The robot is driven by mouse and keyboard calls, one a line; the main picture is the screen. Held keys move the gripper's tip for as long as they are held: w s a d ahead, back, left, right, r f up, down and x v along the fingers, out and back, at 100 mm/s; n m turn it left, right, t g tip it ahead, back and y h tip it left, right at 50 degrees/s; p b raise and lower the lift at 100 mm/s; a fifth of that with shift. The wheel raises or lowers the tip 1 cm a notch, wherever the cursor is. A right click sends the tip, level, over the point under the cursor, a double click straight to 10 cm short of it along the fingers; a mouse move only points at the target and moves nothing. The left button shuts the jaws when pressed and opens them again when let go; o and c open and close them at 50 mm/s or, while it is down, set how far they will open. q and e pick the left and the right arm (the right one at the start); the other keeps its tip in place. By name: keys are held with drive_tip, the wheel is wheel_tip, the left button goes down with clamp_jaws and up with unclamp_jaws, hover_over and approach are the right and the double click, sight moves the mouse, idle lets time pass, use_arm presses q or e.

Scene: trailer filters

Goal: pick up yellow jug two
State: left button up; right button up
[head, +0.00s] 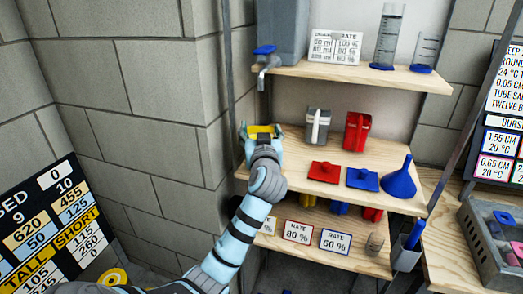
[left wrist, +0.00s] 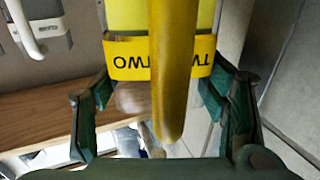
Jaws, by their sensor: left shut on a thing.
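The yellow jug two (head: 262,129) is at the left end of the middle shelf in the head view, mostly hidden behind my left gripper (head: 261,134). In the left wrist view the jug (left wrist: 174,70) fills the top middle, with its long yellow handle toward the camera and an upside-down label reading "TWO". My left gripper (left wrist: 160,105) is shut on it, one finger on each side. I cannot tell whether the jug touches the shelf. My right gripper is not in view.
On the middle shelf (head: 330,155) stand a grey jug (head: 317,126) and a red jug (head: 356,131), right of my gripper. Red and blue lids (head: 362,179) and a blue funnel (head: 399,179) lie in front. A tap (head: 267,65) hangs above; a block wall (head: 160,100) is left.

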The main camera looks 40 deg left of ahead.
use_arm(q)
drive_tip(key=shift+c, duration=1.2)
drive_tip(key=shift+d, duration=0.1)
